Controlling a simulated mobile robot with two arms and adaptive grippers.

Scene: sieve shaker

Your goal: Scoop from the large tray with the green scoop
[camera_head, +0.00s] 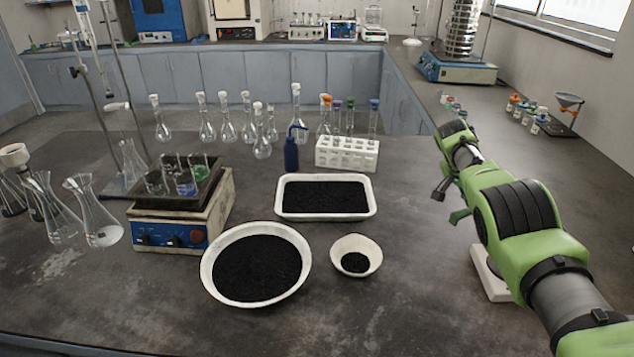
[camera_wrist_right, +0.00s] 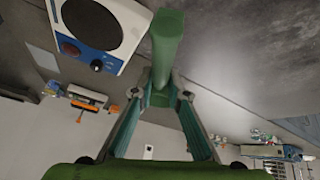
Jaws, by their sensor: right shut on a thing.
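My right gripper (camera_head: 449,203) is above the right part of the bench, right of the containers. In the right wrist view, the right gripper (camera_wrist_right: 160,92) is shut on the handle of the green scoop (camera_wrist_right: 166,45). A white rectangular tray (camera_head: 325,217) holds black granules in mid-bench. A larger white round dish (camera_head: 206,268) with black granules stands in front of it to the left. My left gripper is not in view.
A small white bowl (camera_head: 357,242) with a little black material stands right of the round dish. A white tube rack (camera_head: 346,154) and dark blue bottle (camera_head: 291,155) stand behind the tray. A blue-fronted device (camera_head: 172,236) is at left.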

